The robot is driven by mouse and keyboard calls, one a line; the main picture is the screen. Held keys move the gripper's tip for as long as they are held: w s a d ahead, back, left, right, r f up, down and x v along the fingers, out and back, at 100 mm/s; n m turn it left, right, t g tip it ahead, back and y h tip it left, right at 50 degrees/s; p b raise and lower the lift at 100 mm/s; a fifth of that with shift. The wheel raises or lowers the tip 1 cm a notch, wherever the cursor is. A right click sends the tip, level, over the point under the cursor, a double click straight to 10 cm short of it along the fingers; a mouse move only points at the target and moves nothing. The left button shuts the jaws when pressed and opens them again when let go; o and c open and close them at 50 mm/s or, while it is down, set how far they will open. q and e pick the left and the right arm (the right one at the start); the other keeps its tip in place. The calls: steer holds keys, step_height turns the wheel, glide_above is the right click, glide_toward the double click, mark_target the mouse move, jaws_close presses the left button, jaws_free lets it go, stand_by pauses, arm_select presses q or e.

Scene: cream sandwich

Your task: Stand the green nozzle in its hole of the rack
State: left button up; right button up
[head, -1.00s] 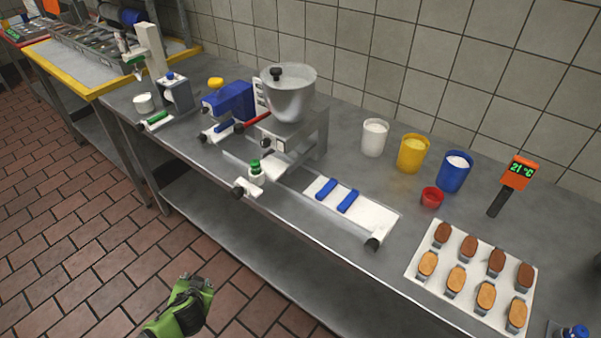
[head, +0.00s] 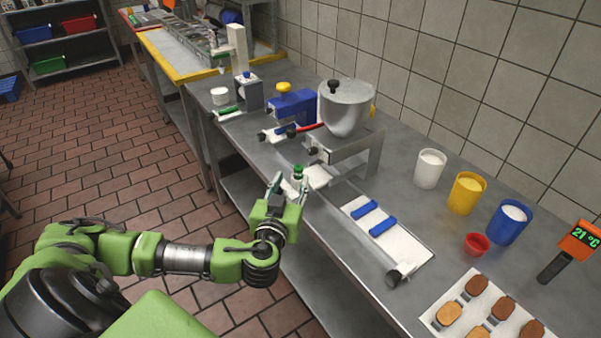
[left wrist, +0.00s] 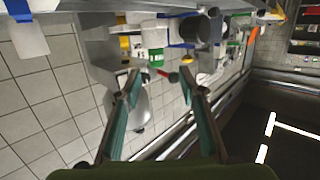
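A small white piece with a green top (head: 298,171) stands at the front of the filling machine on the bench. It may be the green nozzle, but I cannot tell for sure. My left gripper (head: 289,187) is open at the bench's front edge, its fingertips spread close to this piece. In the left wrist view the fingers (left wrist: 158,82) are apart, nothing is clearly held, and a green and white thing (left wrist: 155,56) shows beyond the tips. A green bar (head: 228,110) lies on a small white plate farther left. I cannot make out the rack or its hole. My right gripper is out of view.
The machine carries a steel hopper (head: 345,110). A white plate with two blue bars (head: 415,247) lies to its right. White (head: 430,170), yellow (head: 467,194) and blue (head: 508,224) tubs stand behind, with a small red cup (head: 476,244). The floor in front is clear.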

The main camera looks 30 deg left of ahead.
mark_target(298, 173)
arm_select(q)
steer(key=shift+x, duration=1.05)
steer(key=shift+w+f+p, duration=0.1)
steer(key=shift+w+p, duration=0.25)
steer(key=shift+w, duration=0.1)
steer(key=x, duration=0.2)
steer(key=p+x, duration=0.1)
steer(key=x, duration=0.1)
steer(key=shift+d+f+p, duration=0.2)
steer(key=shift+f+p, duration=0.1)
steer(key=shift+f, duration=0.1)
steer(key=shift+w+a+f, duration=0.15)
steer(key=shift+w, duration=0.1)
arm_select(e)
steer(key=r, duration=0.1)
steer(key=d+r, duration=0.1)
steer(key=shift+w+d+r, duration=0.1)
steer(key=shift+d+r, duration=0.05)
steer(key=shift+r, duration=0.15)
arm_select(q)
steer(key=shift+c, duration=0.4)
jaws_close()
